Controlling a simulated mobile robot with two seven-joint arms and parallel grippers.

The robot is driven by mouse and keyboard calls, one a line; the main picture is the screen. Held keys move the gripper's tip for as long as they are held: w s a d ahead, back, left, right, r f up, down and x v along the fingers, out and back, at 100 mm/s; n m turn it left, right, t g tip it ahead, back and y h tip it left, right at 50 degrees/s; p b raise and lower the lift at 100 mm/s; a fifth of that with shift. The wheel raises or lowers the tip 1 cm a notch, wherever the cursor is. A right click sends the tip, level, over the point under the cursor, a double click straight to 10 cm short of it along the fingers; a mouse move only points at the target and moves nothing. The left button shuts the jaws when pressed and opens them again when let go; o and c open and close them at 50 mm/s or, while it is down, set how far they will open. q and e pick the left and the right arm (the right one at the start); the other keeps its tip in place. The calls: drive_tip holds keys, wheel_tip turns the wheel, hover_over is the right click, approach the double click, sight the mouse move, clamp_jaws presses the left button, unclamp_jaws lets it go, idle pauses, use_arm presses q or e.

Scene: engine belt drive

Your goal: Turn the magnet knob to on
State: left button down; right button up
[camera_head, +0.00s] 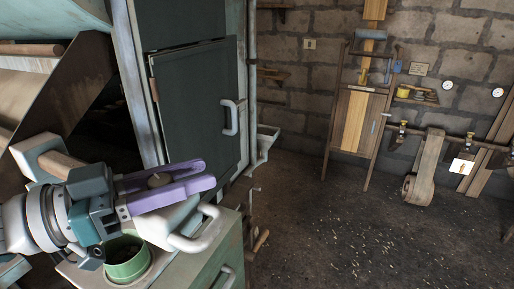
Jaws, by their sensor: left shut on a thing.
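My left gripper (196,177), with purple fingers, reaches in from the left above a pale green cabinet (196,268). I cannot tell whether this piece is the magnet knob, and no on mark can be read. A white curved handle (199,234) lies just below and to the right of the fingers. My right gripper is not in view.
A green round cup (127,261) sits in the cabinet top under my wrist. A tall dark cabinet door with a white handle (231,118) stands behind. A brown slanted panel (62,85) is at left. The floor (345,225) at right is mostly clear.

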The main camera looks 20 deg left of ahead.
use_arm(q)
drive_tip(key=n+t+y+p, duration=0.2)
drive_tip(key=y+p, duration=0.1)
drive_tip(key=shift+w+a+r+n, duration=0.2)
drive_tip(key=shift+r+n, duration=0.1)
drive_tip(key=shift+n, duration=0.1)
drive_tip(key=shift+a+f+n+t+y+p, duration=0.1)
drive_tip(key=shift+a+n+t+y+p, duration=0.1)
drive_tip(key=shift+n+t+y, duration=0.4)
drive_tip(key=shift+a+f+n+t+y+p, duration=0.1)
drive_tip(key=shift+n+y+p, duration=0.1)
drive_tip(key=shift+y, duration=0.7)
drive_tip(key=c, duration=0.6)
unclamp_jaws()
drive_tip(key=shift+o, duration=0.2)
drive_tip(key=shift+f, duration=0.1)
